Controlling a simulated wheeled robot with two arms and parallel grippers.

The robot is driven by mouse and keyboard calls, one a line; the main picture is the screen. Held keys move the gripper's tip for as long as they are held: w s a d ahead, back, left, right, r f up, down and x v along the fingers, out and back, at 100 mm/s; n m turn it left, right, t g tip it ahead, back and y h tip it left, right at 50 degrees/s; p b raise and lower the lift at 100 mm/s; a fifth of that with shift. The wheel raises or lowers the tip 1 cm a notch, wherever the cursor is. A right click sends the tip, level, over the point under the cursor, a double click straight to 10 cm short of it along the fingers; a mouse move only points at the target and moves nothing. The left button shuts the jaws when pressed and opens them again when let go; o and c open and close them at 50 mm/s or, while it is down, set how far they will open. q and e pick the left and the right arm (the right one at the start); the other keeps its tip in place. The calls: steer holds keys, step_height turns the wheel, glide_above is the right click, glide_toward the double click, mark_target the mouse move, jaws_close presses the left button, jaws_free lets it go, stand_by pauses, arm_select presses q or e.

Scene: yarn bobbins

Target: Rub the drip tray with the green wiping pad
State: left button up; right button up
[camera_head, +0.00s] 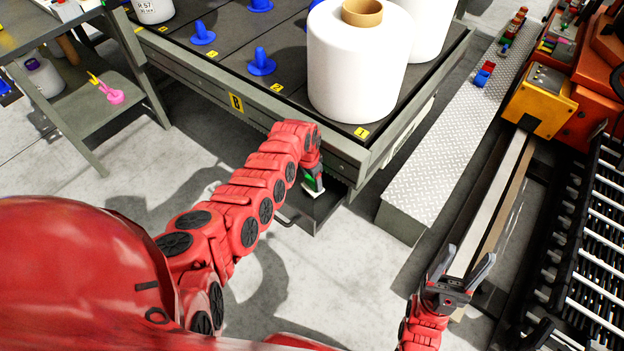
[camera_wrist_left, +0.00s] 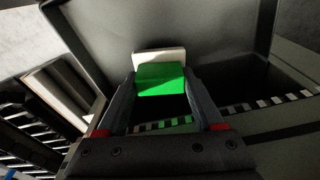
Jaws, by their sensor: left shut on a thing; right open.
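The drip tray (camera_head: 322,212) is a dark tray low at the corner of the bobbin cart. Its dark inside fills much of the left wrist view (camera_wrist_left: 215,30). My left gripper (camera_head: 313,172) is over the tray and shut on the green wiping pad (camera_head: 309,182). In the left wrist view the pad (camera_wrist_left: 160,79) sits between both fingers (camera_wrist_left: 161,98), with a white layer along its far side. I cannot tell whether the pad touches the tray. My right gripper (camera_head: 466,264) is open and empty, well to the right.
The cart (camera_head: 290,105) carries large white bobbins (camera_head: 352,65) and blue pegs (camera_head: 261,62), close beside my left gripper. A metal tread step (camera_head: 432,165) and an orange machine (camera_head: 590,110) stand right. A side table (camera_head: 75,105) is at left. Grey floor lies between.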

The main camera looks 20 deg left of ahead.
arm_select(q)
steer(key=shift+f+b, duration=0.8)
steer(key=shift+f, duration=0.15)
stand_by(0.5)
steer(key=shift+r, duration=0.1)
steer(key=shift+s+d+r+p, duration=0.1)
steer(key=shift+s+d+p, duration=0.1)
steer(key=shift+d+p, duration=0.35)
steer(key=shift+s+d+r+p, duration=0.1)
steer(key=shift+s+d+p, duration=0.1)
steer(key=shift+d+p, duration=0.25)
steer(key=shift+s+d+p, duration=0.2)
steer(key=shift+d+p, duration=0.25)
steer(key=shift+d, duration=0.15)
steer(key=shift+d+f, duration=0.1)
steer(key=shift+f, duration=0.25)
steer(key=shift+w+a+f+b, duration=0.1)
steer(key=shift+w+a+b, duration=0.15)
steer(key=shift+a+b, duration=0.4)
steer(key=shift+w+a+f+b, duration=0.1)
steer(key=shift+w+a+b, duration=0.15)
steer(key=shift+a+b, duration=0.35)
steer(key=shift+a+r, duration=0.1)
steer(key=shift+a, duration=0.45)
